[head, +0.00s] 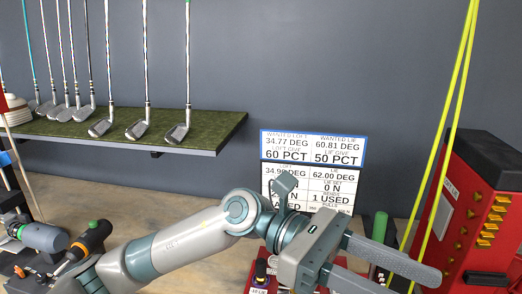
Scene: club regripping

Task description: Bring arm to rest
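My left arm (170,243) comes in from the lower left and reaches across the front to the right. Its gripper (402,280) points to the lower right, in front of the red machine and the display board. The two long grey fingers stand apart with a gap between them, and I see nothing held there. The tip of the nearer finger is cut off by the bottom edge. My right gripper is not in view.
Several iron clubs (187,70) stand on a green-topped shelf (213,127) at the upper left. A display board (313,147) stands behind my gripper. A red cabinet (478,215) and yellow cords (446,120) are at right. An orange-handled tool (91,237) lies lower left.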

